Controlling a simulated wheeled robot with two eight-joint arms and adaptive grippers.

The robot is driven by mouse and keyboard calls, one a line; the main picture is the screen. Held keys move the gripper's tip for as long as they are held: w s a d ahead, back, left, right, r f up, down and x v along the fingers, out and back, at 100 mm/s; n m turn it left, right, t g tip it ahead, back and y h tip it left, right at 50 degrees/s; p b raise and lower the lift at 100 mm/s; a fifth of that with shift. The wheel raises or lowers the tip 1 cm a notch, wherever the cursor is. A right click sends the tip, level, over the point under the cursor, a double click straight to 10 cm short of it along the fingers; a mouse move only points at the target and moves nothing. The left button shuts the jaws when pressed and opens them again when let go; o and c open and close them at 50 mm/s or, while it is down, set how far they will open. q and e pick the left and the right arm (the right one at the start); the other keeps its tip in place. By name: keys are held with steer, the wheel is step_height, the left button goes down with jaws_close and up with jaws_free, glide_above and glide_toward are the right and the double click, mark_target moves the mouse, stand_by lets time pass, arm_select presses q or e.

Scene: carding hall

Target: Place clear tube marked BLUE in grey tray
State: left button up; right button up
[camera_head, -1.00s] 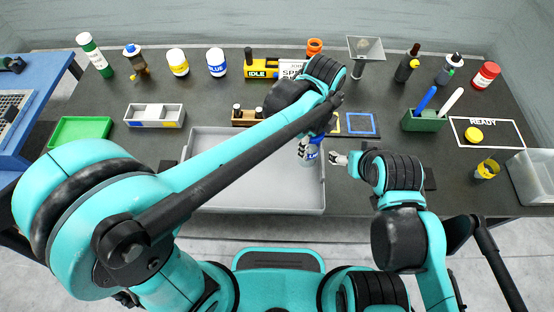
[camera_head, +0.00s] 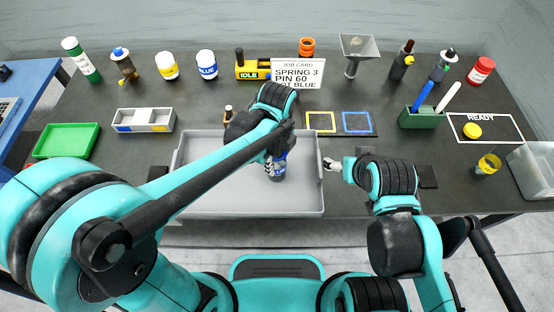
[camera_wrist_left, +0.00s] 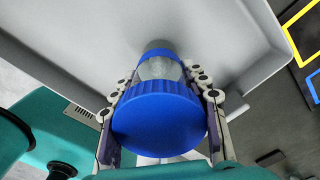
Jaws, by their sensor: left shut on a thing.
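The clear tube marked BLUE (camera_head: 279,173) is in my left gripper (camera_head: 273,160), over the right half of the grey tray (camera_head: 225,203).
A job card (camera_head: 298,73) stands at the back beside a yellow IDLE block (camera_head: 252,73). Yellow and blue outlined squares (camera_head: 340,123) lie behind the tray. A green pen holder (camera_head: 421,118) stands right, a green tray (camera_head: 67,141) left. White and blue-labelled jars (camera_head: 207,65) stand at the back.

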arm_select(q)
steer(key=shift+f, duration=0.1)
steer(key=o, duration=0.7)
steer(key=shift+f, duration=0.1)
steer(key=o, duration=0.5)
steer(key=shift+c, duration=0.2)
